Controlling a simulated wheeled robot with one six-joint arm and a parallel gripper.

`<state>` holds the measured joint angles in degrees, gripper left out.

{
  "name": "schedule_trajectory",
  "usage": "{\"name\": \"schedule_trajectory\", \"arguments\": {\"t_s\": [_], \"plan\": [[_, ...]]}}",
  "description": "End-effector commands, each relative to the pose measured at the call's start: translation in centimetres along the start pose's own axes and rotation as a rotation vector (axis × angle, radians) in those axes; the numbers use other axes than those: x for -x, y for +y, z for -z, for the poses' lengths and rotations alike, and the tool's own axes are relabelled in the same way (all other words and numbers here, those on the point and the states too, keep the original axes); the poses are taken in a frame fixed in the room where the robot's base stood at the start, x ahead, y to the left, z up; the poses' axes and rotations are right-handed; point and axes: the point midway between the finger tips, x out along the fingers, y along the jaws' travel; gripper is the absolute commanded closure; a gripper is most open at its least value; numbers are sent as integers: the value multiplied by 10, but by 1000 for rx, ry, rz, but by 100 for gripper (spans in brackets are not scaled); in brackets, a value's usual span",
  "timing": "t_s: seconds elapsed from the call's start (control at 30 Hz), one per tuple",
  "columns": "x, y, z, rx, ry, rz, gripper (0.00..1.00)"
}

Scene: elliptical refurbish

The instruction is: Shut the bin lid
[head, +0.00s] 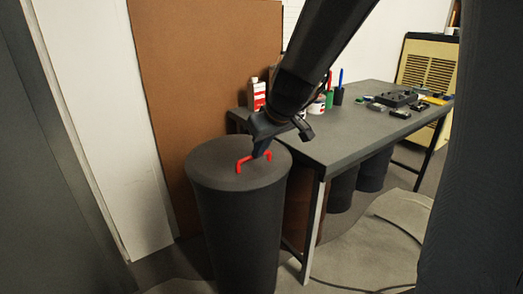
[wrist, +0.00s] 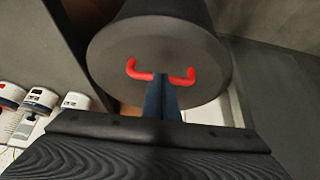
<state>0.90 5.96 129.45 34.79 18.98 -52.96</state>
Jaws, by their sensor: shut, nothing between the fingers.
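The dark grey bin (head: 240,235) stands on the floor left of the table. Its round lid (head: 212,168) looks flat and level on top, with no gap that I can see at the rim. A red handle (head: 240,165) stands up from the lid; in the wrist view the lid (wrist: 120,45) and handle (wrist: 188,76) face me. My gripper (head: 263,149) is above the lid at the handle. Its blue fingers (wrist: 162,85) are shut and empty, with the tips at the middle of the handle. I cannot tell if they touch it.
A dark table (head: 345,145) stands right of the bin, with bottles (head: 257,94), cups and small parts on it. A brown board (head: 200,70) leans behind the bin. More dark bins (head: 374,172) stand under the table. A cable (head: 400,229) lies on the floor at the right.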

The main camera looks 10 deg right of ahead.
Motion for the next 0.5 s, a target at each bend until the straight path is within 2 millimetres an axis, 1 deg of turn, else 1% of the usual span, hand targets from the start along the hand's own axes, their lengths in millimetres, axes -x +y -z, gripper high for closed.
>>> {"name": "schedule_trajectory", "arguments": {"t_s": [0.03,0.37,0.5], "plan": [[-14,-4,-23,-4,-45,18,100],[-21,-2,-22,-7,-53,19,100],[-16,-1,-16,-5,-49,18,100]]}}
